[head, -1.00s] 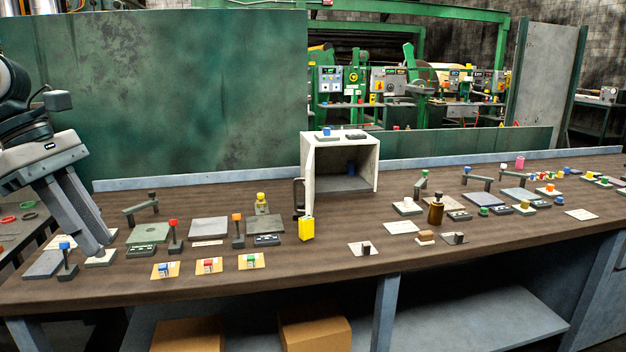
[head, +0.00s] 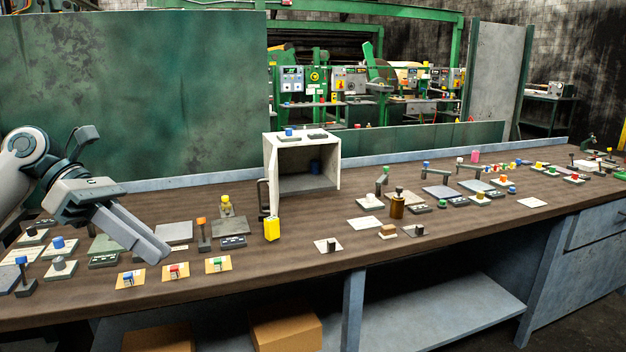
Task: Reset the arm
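My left gripper (head: 158,252) comes in from the left and hangs above the left part of the workbench (head: 310,268), angled down to the right. Its two grey fingers lie side by side with no gap that I can see, and nothing shows between them. It hides part of the green plate (head: 105,243) and things behind it. The fingertips are near the small cards with blue, red and green switches, apparently above them. My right gripper is out of view.
An open white cabinet (head: 270,160) stands mid-bench with a yellow block (head: 271,229) before it. A brown bottle-like object (head: 397,207) stands right of it. Many small plates, knobs and levers cover the bench. The front middle-right strip is clear.

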